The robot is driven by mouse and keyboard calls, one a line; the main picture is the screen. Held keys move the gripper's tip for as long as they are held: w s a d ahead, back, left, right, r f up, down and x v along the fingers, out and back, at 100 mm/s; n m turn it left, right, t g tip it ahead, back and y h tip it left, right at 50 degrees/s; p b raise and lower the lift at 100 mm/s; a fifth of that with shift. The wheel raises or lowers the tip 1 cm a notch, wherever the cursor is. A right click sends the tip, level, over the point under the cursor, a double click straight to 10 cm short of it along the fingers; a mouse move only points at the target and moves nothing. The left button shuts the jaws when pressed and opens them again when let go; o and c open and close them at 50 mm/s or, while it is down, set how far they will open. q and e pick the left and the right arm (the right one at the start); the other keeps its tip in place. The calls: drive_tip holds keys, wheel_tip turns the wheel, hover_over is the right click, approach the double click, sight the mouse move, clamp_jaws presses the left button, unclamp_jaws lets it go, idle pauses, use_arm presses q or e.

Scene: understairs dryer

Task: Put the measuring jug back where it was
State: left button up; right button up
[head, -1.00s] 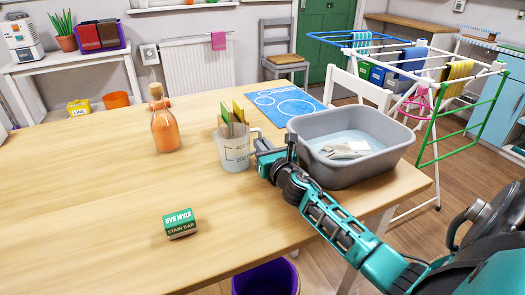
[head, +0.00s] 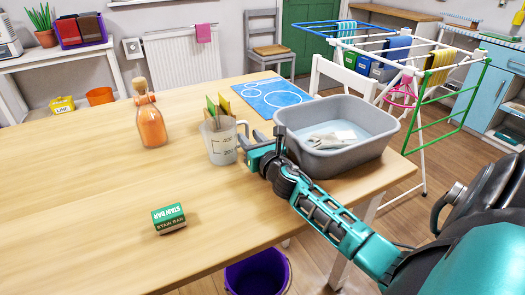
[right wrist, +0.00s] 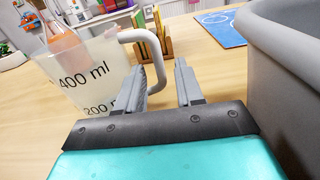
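The measuring jug (head: 221,143) is clear grey with ml markings and stands upright on the wooden table. Its handle points right, and in the right wrist view the jug (right wrist: 85,75) fills the left side. My right gripper (head: 250,149) is at the handle side of the jug. In the right wrist view its two fingers (right wrist: 160,88) are apart, with the lower part of the handle (right wrist: 157,62) showing between and beyond them. I cannot tell whether they touch it. A blue mat (head: 274,96) with white outlines lies at the far table edge. My left gripper is not in view.
A grey tub (head: 300,160) with cloth and water stands close right of my right gripper. An orange bottle (head: 152,125), a stain bar box (head: 168,218) and a wooden rack (right wrist: 153,48) with coloured pieces share the table.

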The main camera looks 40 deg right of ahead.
drive_tip(key=v, duration=1.1)
